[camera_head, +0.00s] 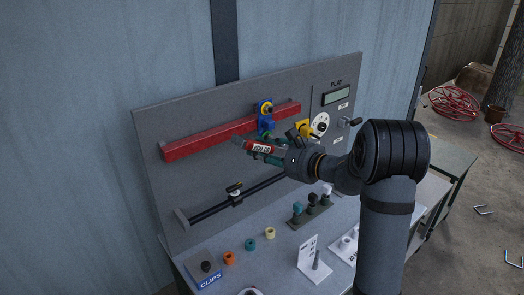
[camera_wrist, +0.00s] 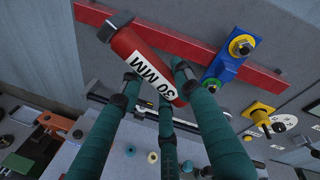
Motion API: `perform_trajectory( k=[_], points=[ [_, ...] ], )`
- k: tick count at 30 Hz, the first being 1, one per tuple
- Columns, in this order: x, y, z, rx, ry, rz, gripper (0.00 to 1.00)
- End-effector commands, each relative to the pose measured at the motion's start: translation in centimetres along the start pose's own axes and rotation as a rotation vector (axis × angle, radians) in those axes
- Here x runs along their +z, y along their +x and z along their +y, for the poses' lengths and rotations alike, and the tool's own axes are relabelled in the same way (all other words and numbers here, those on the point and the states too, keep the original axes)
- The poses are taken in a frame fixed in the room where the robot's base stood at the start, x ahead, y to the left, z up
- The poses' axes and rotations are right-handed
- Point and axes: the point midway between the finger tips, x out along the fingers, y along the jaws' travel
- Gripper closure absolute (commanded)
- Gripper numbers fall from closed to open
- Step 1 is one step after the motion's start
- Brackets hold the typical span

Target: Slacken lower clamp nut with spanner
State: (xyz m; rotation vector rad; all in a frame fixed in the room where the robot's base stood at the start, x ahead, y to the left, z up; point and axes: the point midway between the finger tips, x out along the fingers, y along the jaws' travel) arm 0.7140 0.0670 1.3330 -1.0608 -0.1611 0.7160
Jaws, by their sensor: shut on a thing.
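The tool appears apart from both nuts.
The red rail (camera_head: 190,144) and a black rail (camera_head: 208,210) cross the grey panel. A small clamp (camera_head: 235,194) is on the black rail. A yellow fitting (camera_head: 303,128) and a dial (camera_head: 320,124) are to the right. Rings, pegs and a clips tray (camera_head: 206,270) occupy the bench below.

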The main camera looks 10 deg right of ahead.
Motion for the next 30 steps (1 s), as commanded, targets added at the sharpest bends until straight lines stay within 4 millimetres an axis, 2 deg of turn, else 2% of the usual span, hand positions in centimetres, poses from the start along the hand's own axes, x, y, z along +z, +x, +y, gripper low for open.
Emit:
perform_trajectory(
  k=[5, 15, 30],
  points=[
    [0.1, 0.7, -0.2, -0.002, -0.003, -0.003, 1.0],
    [0.1, 4.5, -1.2, -0.002, -0.004, -0.002, 1.0],
    [0.1, 4.2, -1.1, -0.003, -0.004, -0.001, 1.0]
  ],
)
